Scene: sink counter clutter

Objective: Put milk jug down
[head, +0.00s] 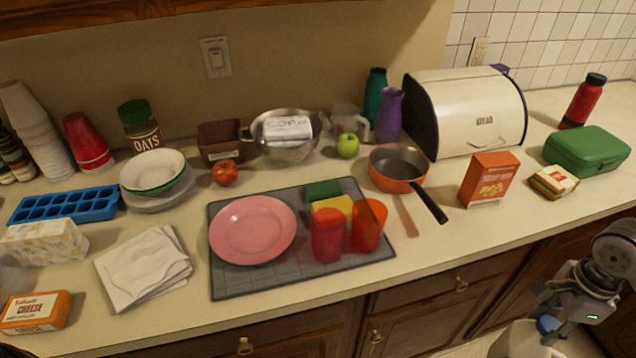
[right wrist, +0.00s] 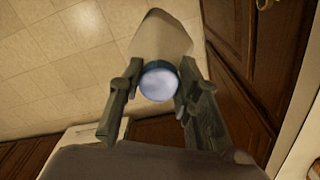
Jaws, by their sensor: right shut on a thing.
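The milk jug (head: 518,341) is off-white with a blue cap (head: 547,325). It hangs in front of the counter, below its front edge, at the bottom right of the head view, partly cut off by the frame. My right gripper (head: 556,326) is shut on it near the cap. In the right wrist view my right gripper's fingers (right wrist: 157,90) stand on both sides of the round cap (right wrist: 158,82), and the pale jug body (right wrist: 160,38) extends beyond it over the tiled floor. My left gripper is not in view.
The counter (head: 440,252) has bare room along its front right. Near it stand an orange box (head: 489,179), a sandwich (head: 554,182), a green lunch box (head: 586,151) and a pan (head: 398,168). A grey mat (head: 233,284) holds a pink plate (head: 252,229) and red cups (head: 328,236). Cabinets (head: 420,310) lie below.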

